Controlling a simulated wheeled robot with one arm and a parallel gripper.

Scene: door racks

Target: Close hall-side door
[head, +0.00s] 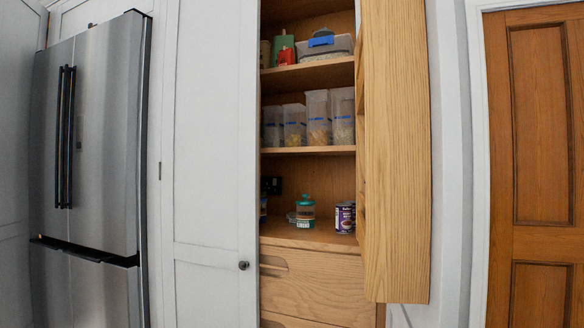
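A pantry cupboard stands in the middle of the head view. Its right-hand door (395,150), beside the brown panelled door, stands open and shows a tall pale wood panel towards me. The hinge line and any handle of this open door are not visible. The left-hand pantry door (208,140) is light grey, looks shut, and carries a small dark round knob (243,265) near its right edge. My gripper is not in view.
Wooden shelves (308,151) hold clear containers (318,117), a green-lidded jar (305,211) and a purple tin (345,217), with drawers (313,285) below. A steel fridge (100,140) stands left. The brown panelled door (540,120) is at far right, beyond a pale wall strip.

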